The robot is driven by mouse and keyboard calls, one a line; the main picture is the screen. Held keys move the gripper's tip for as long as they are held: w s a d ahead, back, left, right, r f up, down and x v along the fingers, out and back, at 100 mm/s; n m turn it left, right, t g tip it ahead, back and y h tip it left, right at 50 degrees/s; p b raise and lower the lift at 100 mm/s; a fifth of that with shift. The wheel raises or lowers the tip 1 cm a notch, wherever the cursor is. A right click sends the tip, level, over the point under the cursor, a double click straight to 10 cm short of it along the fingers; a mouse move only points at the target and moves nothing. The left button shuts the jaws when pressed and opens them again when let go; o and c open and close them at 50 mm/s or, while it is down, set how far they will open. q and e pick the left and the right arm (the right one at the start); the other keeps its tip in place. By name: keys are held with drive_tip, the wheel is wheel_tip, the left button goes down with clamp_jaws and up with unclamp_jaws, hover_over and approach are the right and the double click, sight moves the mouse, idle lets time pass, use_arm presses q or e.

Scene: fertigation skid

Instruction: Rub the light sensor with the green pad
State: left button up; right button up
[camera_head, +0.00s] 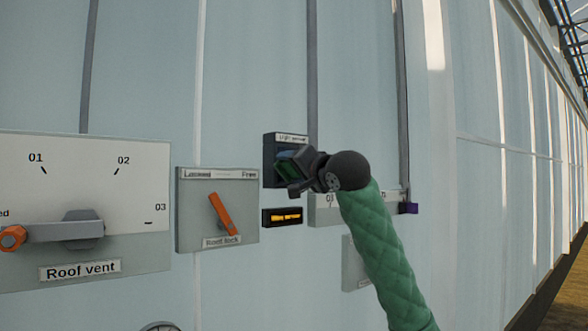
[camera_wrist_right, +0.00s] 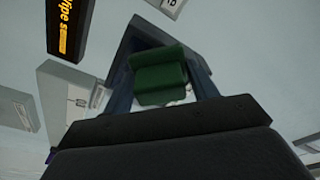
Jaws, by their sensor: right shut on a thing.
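The light sensor (camera_head: 270,141) is a dark, framed box on the wall, with a label along its top edge. My right gripper (camera_head: 289,167) is in front of it and hides much of its face. That gripper is shut on the green pad (camera_head: 287,170). In the right wrist view the green pad (camera_wrist_right: 158,76) sits between the two fingers, with the dark sensor frame (camera_wrist_right: 128,42) just beyond it. The pad is at or very near the sensor face; I cannot tell whether they touch. My left gripper is not in view.
A small display with orange letters (camera_head: 282,217) is below the sensor. The roof lock panel (camera_head: 218,235) with an orange lever and the roof vent dial (camera_head: 84,213) are to the left. A purple-ended handle (camera_head: 408,208) sticks out at the right.

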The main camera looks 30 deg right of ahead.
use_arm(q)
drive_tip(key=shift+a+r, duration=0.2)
use_arm(e)
drive_tip(key=shift+w, duration=0.75)
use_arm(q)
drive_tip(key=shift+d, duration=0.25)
use_arm(e)
drive_tip(key=shift+w+a, duration=0.1)
drive_tip(key=shift+w, duration=0.2)
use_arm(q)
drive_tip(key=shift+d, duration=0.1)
use_arm(e)
drive_tip(key=shift+d, duration=0.2)
drive_tip(key=shift+d, duration=0.8)
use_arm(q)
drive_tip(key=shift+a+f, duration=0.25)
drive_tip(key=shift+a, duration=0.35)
use_arm(e)
drive_tip(key=shift+w+d, duration=0.1)
drive_tip(key=shift+d, duration=1.15)
